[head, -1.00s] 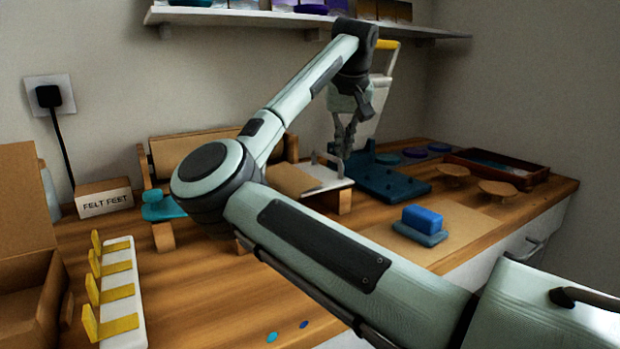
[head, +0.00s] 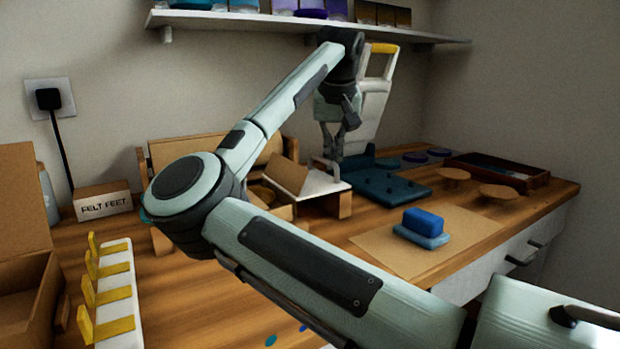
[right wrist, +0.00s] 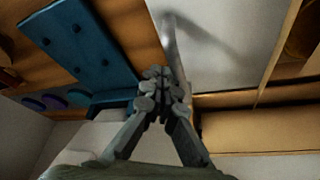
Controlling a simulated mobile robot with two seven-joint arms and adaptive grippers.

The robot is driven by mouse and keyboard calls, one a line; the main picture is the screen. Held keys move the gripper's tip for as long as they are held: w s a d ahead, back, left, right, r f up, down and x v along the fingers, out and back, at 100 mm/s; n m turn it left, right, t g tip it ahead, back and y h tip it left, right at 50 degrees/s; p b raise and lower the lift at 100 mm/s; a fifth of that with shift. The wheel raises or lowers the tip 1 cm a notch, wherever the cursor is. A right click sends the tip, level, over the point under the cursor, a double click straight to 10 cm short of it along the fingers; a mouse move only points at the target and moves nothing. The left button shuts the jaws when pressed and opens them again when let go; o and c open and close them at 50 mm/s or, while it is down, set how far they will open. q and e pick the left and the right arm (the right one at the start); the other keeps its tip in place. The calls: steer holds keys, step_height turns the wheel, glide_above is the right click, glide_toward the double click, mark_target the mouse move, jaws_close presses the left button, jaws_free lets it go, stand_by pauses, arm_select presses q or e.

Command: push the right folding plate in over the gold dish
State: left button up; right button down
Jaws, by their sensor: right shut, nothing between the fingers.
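The right folding plate has a tan leaf (head: 287,174), tilted up like a roof, and a white leaf (head: 316,186) with a pale upright handle (head: 329,170). It sits on the right of a wooden frame (head: 344,205). Part of what looks like the gold dish (head: 262,192) shows left of the tan leaf, in shadow. My right gripper (head: 334,156) is shut and empty, pointing down at the handle; I cannot tell if it touches. In the right wrist view its closed fingers (right wrist: 160,90) are beside the white leaf (right wrist: 215,45). My left gripper is not in view.
A teal pegged board (head: 390,185) lies right of the frame. A blue block (head: 422,221) rests on a tan mat (head: 375,250). A white rack with yellow hooks (head: 115,290) stands front left. A shelf (head: 240,20) runs above. My arm hides part of the frame.

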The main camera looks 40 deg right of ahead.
mark_target(307, 177)
steer(key=shift+w+a+b, duration=0.2)
steer(key=shift+a, duration=1.25)
steer(key=shift+w+a+b, duration=0.15)
steer(key=shift+a, duration=1.25)
steer(key=shift+a+f+b, duration=0.15)
steer(key=shift+a+b, duration=0.1)
steer(key=shift+b, duration=0.2)
steer(key=shift+r, duration=0.2)
steer(key=shift+d+p, duration=0.2)
steer(key=shift+p, duration=0.1)
steer(key=shift+s+d+p, duration=0.5)
steer(key=shift+d+p, duration=0.5)
steer(key=shift+d, duration=3.35)
step_height(307, 177, up, 10)
steer(key=p, duration=0.7)
steer(key=shift+p, duration=0.3)
